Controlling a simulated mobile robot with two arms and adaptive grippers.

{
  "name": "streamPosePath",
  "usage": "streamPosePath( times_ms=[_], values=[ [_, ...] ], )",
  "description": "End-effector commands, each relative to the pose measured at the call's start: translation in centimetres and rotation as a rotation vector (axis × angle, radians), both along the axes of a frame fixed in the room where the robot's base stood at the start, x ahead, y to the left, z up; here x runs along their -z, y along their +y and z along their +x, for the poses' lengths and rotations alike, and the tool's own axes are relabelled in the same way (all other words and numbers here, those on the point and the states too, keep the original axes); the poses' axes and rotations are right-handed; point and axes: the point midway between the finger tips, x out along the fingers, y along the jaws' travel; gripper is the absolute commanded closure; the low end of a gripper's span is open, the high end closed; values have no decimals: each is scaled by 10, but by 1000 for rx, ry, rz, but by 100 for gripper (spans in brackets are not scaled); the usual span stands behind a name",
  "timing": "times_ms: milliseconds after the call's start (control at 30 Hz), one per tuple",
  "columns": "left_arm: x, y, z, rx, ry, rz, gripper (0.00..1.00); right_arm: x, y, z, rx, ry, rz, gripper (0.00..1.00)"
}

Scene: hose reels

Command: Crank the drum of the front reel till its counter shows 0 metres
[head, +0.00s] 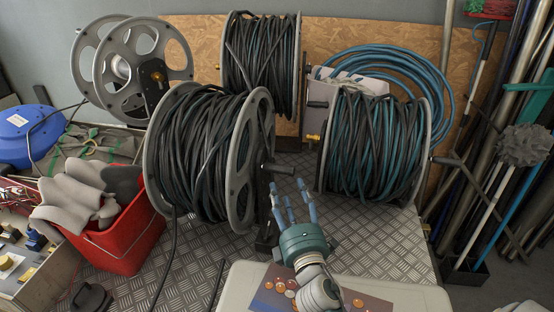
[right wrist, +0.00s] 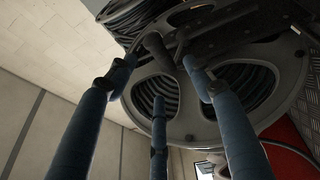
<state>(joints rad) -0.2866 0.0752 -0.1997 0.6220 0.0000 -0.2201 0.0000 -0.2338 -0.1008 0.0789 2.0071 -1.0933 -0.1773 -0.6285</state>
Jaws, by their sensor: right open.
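The front reel (head: 205,150) is the large drum at centre-left in the head view, wound with black hose between grey flanges. Its crank handle (head: 277,168) sticks out to the right of the near flange. In the right wrist view the reel's flange (right wrist: 185,120) fills the middle, with a dark handle (right wrist: 155,45) between the fingers' far ends. My right gripper (head: 287,190) is open, its blue fingers pointing up just below the crank handle; contact cannot be told. The same fingers show in the wrist view (right wrist: 160,78). No counter reading is legible. My left gripper is out of view.
Another full reel (head: 372,145) with its own crank stands to the right, one (head: 262,65) behind, and an empty reel (head: 150,75) at back left. A red bin (head: 125,240) with gloves stands left. Poles (head: 500,130) lean at right. Patches of the checker-plate surface (head: 385,235) are clear.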

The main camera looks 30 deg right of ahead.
Motion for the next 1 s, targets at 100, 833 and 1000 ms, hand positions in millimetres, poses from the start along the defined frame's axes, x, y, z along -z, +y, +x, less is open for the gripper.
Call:
streamPosePath(
  times_ms=[100, 833, 1000],
  values=[
    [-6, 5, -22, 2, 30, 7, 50, -5, -5, 15, 0, -2, -1, 48],
    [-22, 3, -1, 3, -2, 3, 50, -10, -27, 100, 0, 0, 1, 48],
    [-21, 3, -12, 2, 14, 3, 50, -10, -27, 99, 0, 0, 1, 50]
  ],
)
